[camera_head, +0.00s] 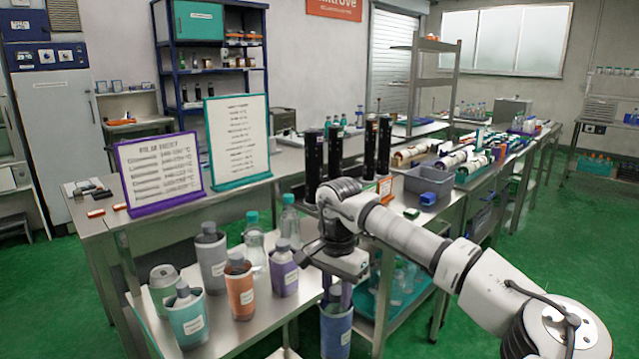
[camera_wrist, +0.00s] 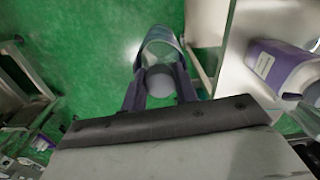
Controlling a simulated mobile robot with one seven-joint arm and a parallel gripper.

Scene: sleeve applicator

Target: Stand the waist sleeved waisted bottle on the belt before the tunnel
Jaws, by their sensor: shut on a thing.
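A bottle with a blue sleeve and a pale label (camera_head: 336,332) hangs below my gripper (camera_head: 340,285), beyond the right edge of the near steel bench. My gripper is shut on its upper part, and the wrist head hides much of its top. In the wrist view the fingers (camera_wrist: 159,92) stand on either side of the bottle's round grey top (camera_wrist: 159,80); its bluish body (camera_wrist: 160,45) shows beyond, over green floor. I cannot tell where on the bottle the waist is. I cannot make out the belt or the tunnel.
Several sleeved bottles, including an orange one (camera_head: 240,290) and a purple one (camera_head: 284,272), stand on the near bench (camera_head: 255,328) close by. Two text boards (camera_head: 160,172) stand behind. Dark upright cylinders (camera_head: 313,150) and a grey bin (camera_head: 428,182) are on the long bench.

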